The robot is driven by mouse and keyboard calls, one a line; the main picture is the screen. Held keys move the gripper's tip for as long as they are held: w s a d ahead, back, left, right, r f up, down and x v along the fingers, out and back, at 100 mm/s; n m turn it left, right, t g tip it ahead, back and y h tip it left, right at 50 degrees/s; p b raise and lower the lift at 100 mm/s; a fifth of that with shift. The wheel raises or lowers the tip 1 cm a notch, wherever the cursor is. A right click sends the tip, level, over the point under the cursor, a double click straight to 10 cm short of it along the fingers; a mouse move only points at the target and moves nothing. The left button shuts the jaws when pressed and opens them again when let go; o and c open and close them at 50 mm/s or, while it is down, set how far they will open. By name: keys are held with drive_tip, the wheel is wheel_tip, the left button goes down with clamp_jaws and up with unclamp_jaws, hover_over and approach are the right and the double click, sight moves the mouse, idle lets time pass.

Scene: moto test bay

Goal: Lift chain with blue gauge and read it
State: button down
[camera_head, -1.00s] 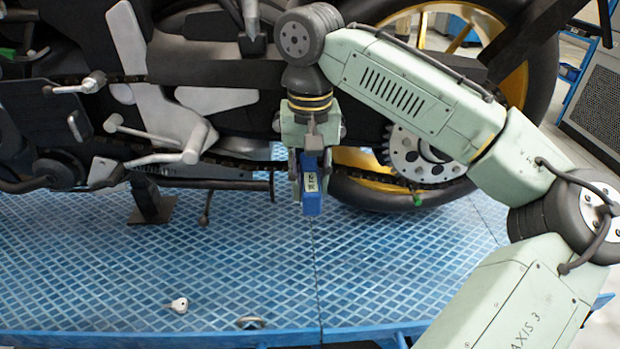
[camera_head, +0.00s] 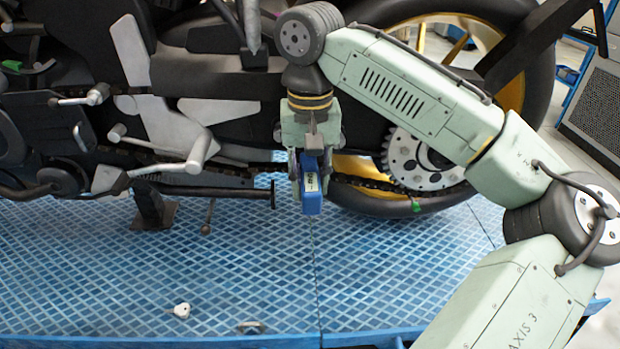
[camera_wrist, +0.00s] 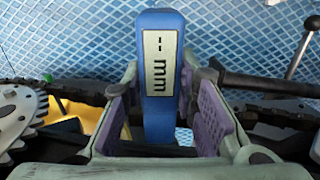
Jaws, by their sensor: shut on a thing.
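My gripper (camera_head: 309,160) is shut on the blue gauge (camera_head: 312,200), which hangs upright below the fingers in the head view. In the wrist view the gauge (camera_wrist: 160,25) stands between the purple finger pads of my gripper (camera_wrist: 163,100). The dark chain (camera_head: 365,184) runs along the motorcycle's lower side to the toothed sprocket (camera_head: 415,163). In the wrist view the chain (camera_wrist: 75,88) shows beside the gripper. The fingers hide whether the gauge touches the chain.
The motorcycle's rear wheel (camera_head: 545,85) is at the upper right. A dark bar (camera_head: 215,190) ends just left of the gauge. A green clip (camera_head: 415,207) hangs below the sprocket. A small white part (camera_head: 181,311) lies on the blue platform (camera_head: 240,270), which is mostly clear in front.

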drive_tip(key=shift+r, duration=0.85)
idle(0.5)
drive_tip(key=shift+f, duration=0.1)
drive_tip(key=shift+f+b, duration=0.9)
drive_tip(key=shift+f, duration=1)
drive_tip(key=shift+s, duration=0.1)
drive_tip(key=s, duration=0.7)
drive_tip(key=shift+s+p, duration=0.4)
wheel_tip(320, 180, down, 6)
drive_tip(key=b, duration=0.6)
drive_tip(key=shift+f, duration=0.2)
